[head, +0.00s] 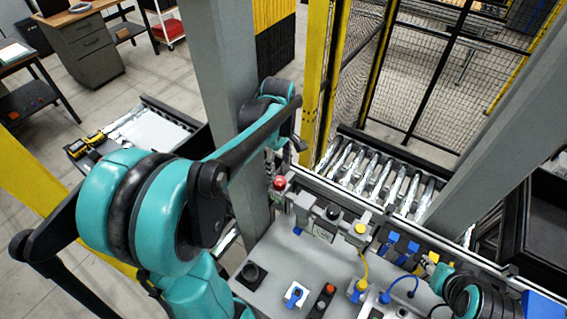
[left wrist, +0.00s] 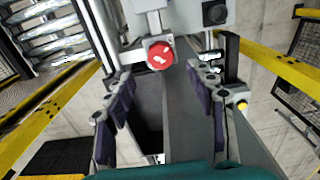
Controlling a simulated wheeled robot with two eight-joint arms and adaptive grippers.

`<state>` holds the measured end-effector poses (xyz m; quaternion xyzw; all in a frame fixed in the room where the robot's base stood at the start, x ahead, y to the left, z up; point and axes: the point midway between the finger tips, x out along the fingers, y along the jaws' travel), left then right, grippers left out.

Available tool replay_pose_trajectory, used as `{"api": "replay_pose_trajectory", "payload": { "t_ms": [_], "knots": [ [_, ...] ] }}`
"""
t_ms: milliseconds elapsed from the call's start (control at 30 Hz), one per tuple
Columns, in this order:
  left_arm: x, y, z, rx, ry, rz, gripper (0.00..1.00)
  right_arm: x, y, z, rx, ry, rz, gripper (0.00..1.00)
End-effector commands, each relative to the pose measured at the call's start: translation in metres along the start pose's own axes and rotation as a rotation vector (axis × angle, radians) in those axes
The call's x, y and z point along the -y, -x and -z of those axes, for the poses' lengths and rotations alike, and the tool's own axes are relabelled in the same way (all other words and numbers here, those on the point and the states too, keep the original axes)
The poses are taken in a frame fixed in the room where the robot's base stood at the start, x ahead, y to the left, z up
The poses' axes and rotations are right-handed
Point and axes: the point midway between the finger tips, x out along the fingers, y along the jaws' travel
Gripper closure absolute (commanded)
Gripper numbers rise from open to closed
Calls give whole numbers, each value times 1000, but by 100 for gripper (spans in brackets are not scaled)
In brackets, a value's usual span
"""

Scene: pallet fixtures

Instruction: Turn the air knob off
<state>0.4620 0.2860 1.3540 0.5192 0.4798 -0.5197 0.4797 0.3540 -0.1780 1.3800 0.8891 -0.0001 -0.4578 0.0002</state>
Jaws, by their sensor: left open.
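A red round knob (head: 280,183) with a pale mark stands at the far left end of the fixture panel. In the left wrist view the red knob (left wrist: 160,55) sits on a grey fitting, ahead and roughly centred between my fingers. I take it as the air knob; no label can be read. My left gripper (left wrist: 163,78) is open and empty, its dark-padded fingers apart on both sides, with no clear contact on the knob. My right gripper is not in view.
The grey panel (head: 262,300) carries a black knob (head: 252,272), a blue switch (head: 295,295) and cabled connectors. A grey post (head: 225,70) stands close to my left arm. A roller conveyor (head: 385,175) and yellow-framed mesh fence (head: 440,80) lie behind.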

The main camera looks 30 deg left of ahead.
Motion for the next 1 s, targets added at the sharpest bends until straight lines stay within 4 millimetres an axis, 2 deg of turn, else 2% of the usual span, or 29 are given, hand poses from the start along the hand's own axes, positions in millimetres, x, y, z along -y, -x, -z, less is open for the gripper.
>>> {"api": "replay_pose_trajectory", "payload": {
  "t_ms": [300,500,833,867,1000],
  "knots": [
    [0,-47,0,0,2,1,44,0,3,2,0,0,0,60],
    [0,-70,0,0,1,0,44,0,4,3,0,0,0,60],
    [0,-76,0,0,1,0,44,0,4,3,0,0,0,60],
    [0,-76,0,0,1,0,47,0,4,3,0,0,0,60],
    [0,-75,0,0,1,0,84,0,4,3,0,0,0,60]
  ]
}}
